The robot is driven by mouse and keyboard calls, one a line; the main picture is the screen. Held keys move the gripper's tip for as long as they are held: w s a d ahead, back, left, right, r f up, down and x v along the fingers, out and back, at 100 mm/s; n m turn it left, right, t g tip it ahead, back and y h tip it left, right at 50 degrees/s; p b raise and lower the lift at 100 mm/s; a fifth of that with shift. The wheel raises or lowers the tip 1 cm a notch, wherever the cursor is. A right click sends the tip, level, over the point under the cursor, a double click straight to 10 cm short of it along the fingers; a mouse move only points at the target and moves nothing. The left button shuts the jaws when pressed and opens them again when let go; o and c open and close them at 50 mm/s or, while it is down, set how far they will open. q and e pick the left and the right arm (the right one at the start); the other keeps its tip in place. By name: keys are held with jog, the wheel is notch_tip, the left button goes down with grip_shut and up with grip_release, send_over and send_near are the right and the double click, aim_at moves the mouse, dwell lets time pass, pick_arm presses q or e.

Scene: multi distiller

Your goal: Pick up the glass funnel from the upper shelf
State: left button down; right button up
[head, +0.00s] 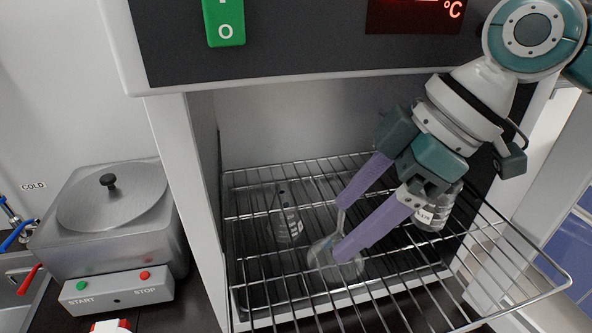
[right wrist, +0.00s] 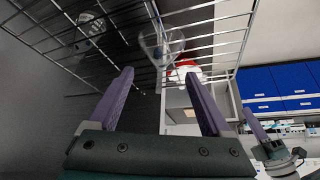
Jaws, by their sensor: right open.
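The glass funnel (head: 322,254) stands wide end down on the wire shelf (head: 262,262), its narrow stem pointing up. In the right wrist view the clear funnel (right wrist: 160,46) shows ahead of my fingers, between their lines. My right gripper (head: 343,230) is open, its purple fingers slanting down to the left with the stem seen between the tips. I cannot tell whether a finger touches the glass. It also shows in the right wrist view (right wrist: 160,72). My left gripper (right wrist: 262,140) seems partly visible at the lower right of that view; its jaw state is unclear.
A glass flask (head: 287,226) stands on the shelf left of the funnel. A labelled glass vessel (head: 433,213) is partly hidden behind my right gripper. The oven's side wall (head: 190,190) and upper panel (head: 290,50) bound the opening. A steel bath (head: 110,220) stands at the left.

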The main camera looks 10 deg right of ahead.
aim_at(325, 241)
jog(key=shift+x, duration=2.7)
jog(key=shift+a+r, duration=0.1)
grip_shut()
